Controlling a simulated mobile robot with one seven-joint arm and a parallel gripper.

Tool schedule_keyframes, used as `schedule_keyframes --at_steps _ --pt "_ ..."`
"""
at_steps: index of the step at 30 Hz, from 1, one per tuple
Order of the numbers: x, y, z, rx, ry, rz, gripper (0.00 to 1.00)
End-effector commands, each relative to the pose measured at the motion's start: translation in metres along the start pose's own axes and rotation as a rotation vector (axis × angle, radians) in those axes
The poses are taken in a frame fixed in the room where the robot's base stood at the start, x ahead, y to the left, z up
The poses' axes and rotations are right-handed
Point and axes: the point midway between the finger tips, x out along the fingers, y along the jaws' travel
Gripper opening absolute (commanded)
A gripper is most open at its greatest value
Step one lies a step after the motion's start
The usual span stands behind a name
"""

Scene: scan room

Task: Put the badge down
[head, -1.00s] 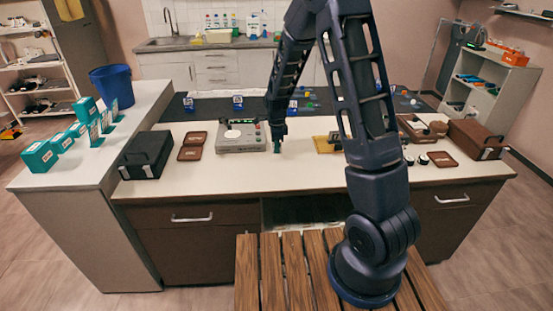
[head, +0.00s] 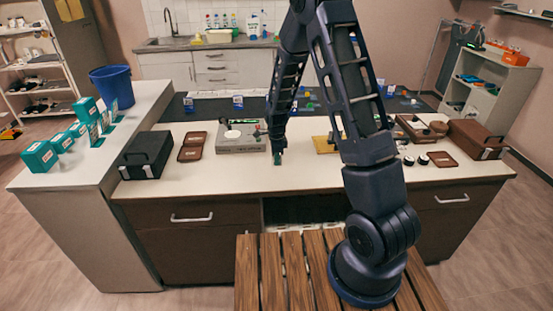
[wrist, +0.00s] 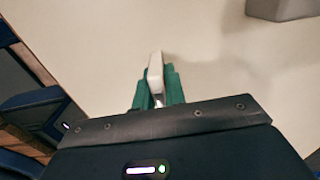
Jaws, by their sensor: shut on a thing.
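The badge (wrist: 155,70) is a small white piece seen nearly edge-on in the wrist view. My gripper (wrist: 157,88) is shut on it, with green fingertips on both sides. In the head view my gripper (head: 278,159) points down at the pale counter top (head: 340,178), right of the grey device. The badge is too small to make out there. Its height above the counter is hard to tell.
The grey device (head: 226,147) with a round white plate stands left of my gripper. A black case (head: 146,155) and a brown tray (head: 193,146) are further left. A yellow pad (head: 324,145) lies right. The front counter strip is clear.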

Motion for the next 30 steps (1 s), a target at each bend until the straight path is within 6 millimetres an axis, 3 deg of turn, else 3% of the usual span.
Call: schedule_keyframes --at_steps 1,4,16,20,30 --pt "0.001 0.0 0.0 0.0 0.0 0.0 0.14" --pt "0.001 0.0 0.0 0.0 0.0 0.0 0.34" --pt "-0.005 0.0 0.0 0.0 -0.001 -0.001 0.34" --pt "-0.02 -0.001 0.0 0.0 -0.001 -0.003 0.34" --pt "-0.081 0.0 0.001 -0.001 -0.001 -0.003 0.34"
